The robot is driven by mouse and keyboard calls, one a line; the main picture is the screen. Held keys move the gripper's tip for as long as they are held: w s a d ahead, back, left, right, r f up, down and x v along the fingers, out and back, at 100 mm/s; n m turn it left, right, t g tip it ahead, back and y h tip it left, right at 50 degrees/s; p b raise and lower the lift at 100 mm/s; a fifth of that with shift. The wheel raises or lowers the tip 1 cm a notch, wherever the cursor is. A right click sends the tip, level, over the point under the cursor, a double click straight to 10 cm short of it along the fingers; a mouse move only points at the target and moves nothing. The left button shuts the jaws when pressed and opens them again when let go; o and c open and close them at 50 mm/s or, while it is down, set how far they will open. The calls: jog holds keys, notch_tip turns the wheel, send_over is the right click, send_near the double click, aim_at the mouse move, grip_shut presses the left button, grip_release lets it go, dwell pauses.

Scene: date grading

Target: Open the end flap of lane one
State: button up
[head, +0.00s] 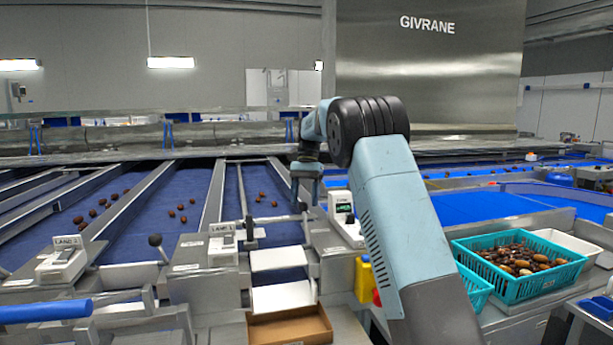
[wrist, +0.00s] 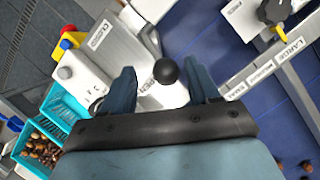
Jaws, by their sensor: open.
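A lever with a black ball knob (wrist: 166,70) shows in the wrist view, beside a plate (wrist: 103,38) lettered CLOSED at one end and OPEN at the other. My gripper (wrist: 161,78) is open, its two blue fingers on either side of the knob with gaps showing; how far it is from the knob in depth I cannot tell. In the head view my gripper (head: 306,190) points down over the same area, right of a lane end. White end plates (head: 278,258) sit at that lane's end; which is the flap I cannot tell. The lane labels are hard to read.
A brown box (head: 290,328) stands below the white plates. Another ball-knob lever (head: 155,240) stands further left. Teal crates of dates (head: 520,260) and a yellow-and-red switch (head: 364,275) are at right. Divider rails and blue belts with scattered dates (head: 180,212) lie behind.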

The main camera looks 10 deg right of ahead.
jog(key=v, duration=0.8)
jog(key=shift+r, duration=0.25)
